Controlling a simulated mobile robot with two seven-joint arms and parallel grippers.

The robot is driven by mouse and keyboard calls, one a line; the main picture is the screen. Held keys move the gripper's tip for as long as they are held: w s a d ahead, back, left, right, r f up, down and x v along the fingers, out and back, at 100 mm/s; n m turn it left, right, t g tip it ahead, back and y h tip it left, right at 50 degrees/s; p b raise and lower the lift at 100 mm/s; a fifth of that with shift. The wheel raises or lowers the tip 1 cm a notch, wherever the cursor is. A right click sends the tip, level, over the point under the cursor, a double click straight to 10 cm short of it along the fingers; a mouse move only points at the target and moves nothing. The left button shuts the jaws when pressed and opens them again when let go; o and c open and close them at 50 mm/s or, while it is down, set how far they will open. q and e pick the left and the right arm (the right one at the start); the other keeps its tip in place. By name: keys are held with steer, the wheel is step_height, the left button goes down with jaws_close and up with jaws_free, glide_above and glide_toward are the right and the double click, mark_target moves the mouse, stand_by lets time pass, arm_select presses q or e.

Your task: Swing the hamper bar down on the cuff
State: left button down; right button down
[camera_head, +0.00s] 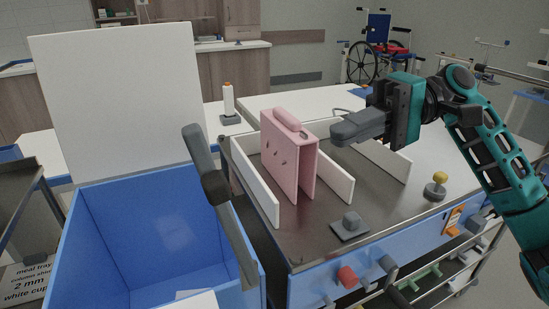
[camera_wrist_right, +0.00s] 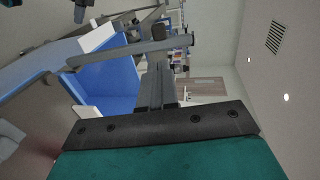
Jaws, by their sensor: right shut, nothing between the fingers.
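The blue hamper (camera_head: 105,235) stands at the lower left in the head view, with its white lid (camera_head: 115,100) raised. The dark grey hamper bar (camera_head: 222,195) rises steeply at its right side, with a thick grip at the upper end. A white piece (camera_head: 195,300) shows at the hamper's lower edge; I cannot tell whether it is the cuff. My right gripper (camera_head: 340,131) is shut and empty, above the cart and well right of the bar. In the right wrist view the blue hamper (camera_wrist_right: 112,82) lies beyond the fingers (camera_wrist_right: 156,70). My left gripper does not show.
A pink upright holder (camera_head: 290,160) stands between white dividers (camera_head: 257,180) on the cart, between bar and gripper. A grey knob block (camera_head: 349,226) and a yellow-topped knob (camera_head: 437,186) sit on the cart top. Handles (camera_head: 347,276) stick out from its blue front.

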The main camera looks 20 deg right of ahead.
steer(key=a+f, duration=0.2)
steer(key=a, duration=1.1)
steer(key=shift+s+a+f, duration=0.25)
steer(key=shift+s+a, duration=0.05)
steer(key=shift+a, duration=0.1)
steer(key=shift+p, duration=0.3)
